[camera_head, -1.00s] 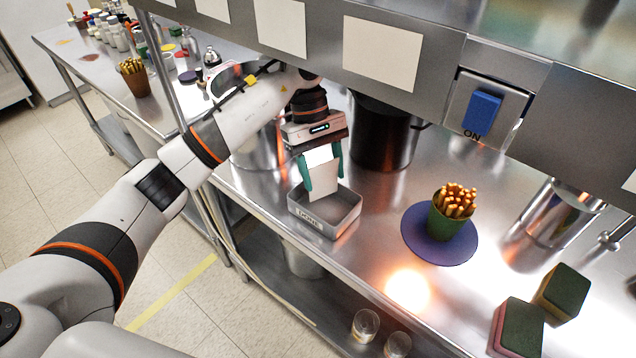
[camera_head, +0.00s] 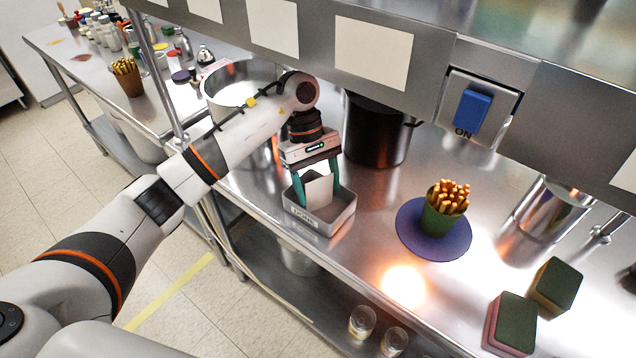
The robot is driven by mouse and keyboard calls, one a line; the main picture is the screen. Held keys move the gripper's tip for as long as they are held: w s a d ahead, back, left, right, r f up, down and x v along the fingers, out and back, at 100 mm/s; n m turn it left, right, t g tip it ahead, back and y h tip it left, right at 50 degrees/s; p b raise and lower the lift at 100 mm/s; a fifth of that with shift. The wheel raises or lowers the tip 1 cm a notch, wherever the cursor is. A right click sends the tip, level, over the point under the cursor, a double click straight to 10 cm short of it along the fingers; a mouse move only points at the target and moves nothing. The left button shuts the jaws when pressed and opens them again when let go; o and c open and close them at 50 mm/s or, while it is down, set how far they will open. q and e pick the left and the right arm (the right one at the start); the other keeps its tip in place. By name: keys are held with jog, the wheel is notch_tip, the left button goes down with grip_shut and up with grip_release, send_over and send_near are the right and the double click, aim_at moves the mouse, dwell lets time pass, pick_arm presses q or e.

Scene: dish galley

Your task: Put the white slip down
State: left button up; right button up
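The white slip (camera_head: 318,190) stands upright between the green fingers of my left gripper (camera_head: 317,192). The fingers meet it at its two side edges, so the gripper looks shut on it across its width. Slip and fingertips are down inside a small grey open tray (camera_head: 322,229) with a dark word on its front wall. The slip's lower edge is at or near the tray floor; I cannot tell whether it touches. My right gripper is not in view.
A dark pot (camera_head: 377,135) stands behind the tray, and a large steel pot (camera_head: 240,88) is behind my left arm. To the right are a green cup of sticks (camera_head: 438,215) on a purple disc (camera_head: 408,230) and two sponges (camera_head: 514,325). A shelf edge (camera_head: 420,85) overhangs the counter.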

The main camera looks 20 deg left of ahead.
pick_arm(q)
jog(key=shift+r, duration=0.15)
jog(key=shift+w+r, duration=0.1)
jog(key=shift+r, duration=0.1)
jog(key=b+v, duration=0.1)
jog(key=v, duration=0.6)
